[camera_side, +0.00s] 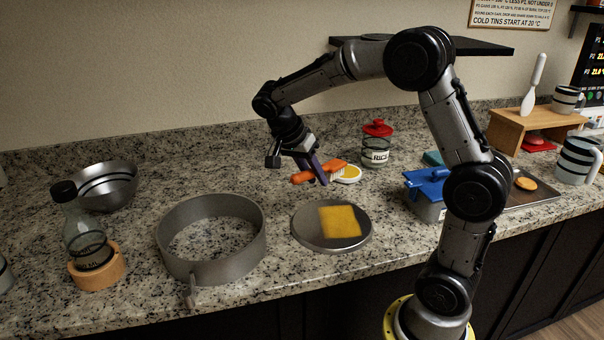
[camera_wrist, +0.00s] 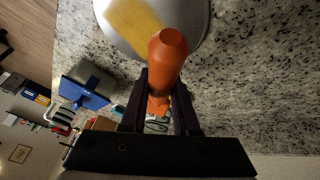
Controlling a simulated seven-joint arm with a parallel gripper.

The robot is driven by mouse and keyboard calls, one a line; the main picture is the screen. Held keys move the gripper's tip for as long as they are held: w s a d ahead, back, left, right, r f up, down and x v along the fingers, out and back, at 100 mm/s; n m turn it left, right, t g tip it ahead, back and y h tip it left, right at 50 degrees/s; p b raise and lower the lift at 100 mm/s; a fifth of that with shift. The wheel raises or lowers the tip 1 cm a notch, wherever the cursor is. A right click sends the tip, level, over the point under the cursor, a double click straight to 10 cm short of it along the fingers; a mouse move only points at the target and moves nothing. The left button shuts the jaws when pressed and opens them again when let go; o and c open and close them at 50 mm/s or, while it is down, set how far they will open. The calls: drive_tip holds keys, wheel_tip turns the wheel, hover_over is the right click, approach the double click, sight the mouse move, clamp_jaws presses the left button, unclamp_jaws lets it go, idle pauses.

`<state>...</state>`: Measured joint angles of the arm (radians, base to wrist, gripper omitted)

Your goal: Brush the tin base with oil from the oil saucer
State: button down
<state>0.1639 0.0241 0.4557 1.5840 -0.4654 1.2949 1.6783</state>
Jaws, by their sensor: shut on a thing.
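My gripper (camera_side: 316,176) is shut on an orange brush (camera_side: 303,178) and holds it above the counter. In the wrist view the brush handle (camera_wrist: 167,62) sits between my fingers (camera_wrist: 165,105); its bristles cannot be made out. The tin base (camera_side: 309,237) is a flat round grey disc on the counter, in front of and below my gripper. A yellow squarish patch (camera_side: 340,221) covers part of its top; the patch also shows in the wrist view (camera_wrist: 133,24).
A grey tin ring (camera_side: 211,275) stands left of the base. A bottle (camera_side: 85,235) in a wooden holder and a steel bowl (camera_side: 105,186) are further left. A red-lidded jar (camera_side: 376,146) is behind, a blue-lidded box (camera_side: 428,195) to the right.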

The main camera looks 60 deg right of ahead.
drive_tip(key=s+n+t+h, duration=0.1)
drive_tip(key=s+n+t, duration=0.2)
drive_tip(key=n, duration=0.3)
drive_tip(key=n+t+y, duration=0.4)
drive_tip(key=n+t, duration=0.2)
drive_tip(key=n, duration=0.9)
hover_over(345, 221)
drive_tip(key=n+y, duration=0.1)
drive_tip(key=n, duration=0.1)
drive_tip(key=s+n+y, duration=0.1)
drive_tip(key=n, duration=0.1)
drive_tip(key=s+n+y, duration=0.1)
drive_tip(key=shift+d+f+n+y, duration=0.15)
drive_tip(key=shift+d+n+y, duration=0.2)
drive_tip(key=shift+n+y, duration=0.05)
drive_tip(key=shift+f, duration=3.4)
drive_tip(key=shift+s+f, duration=0.1)
drive_tip(key=shift+f, duration=0.5)
idle(0.8)
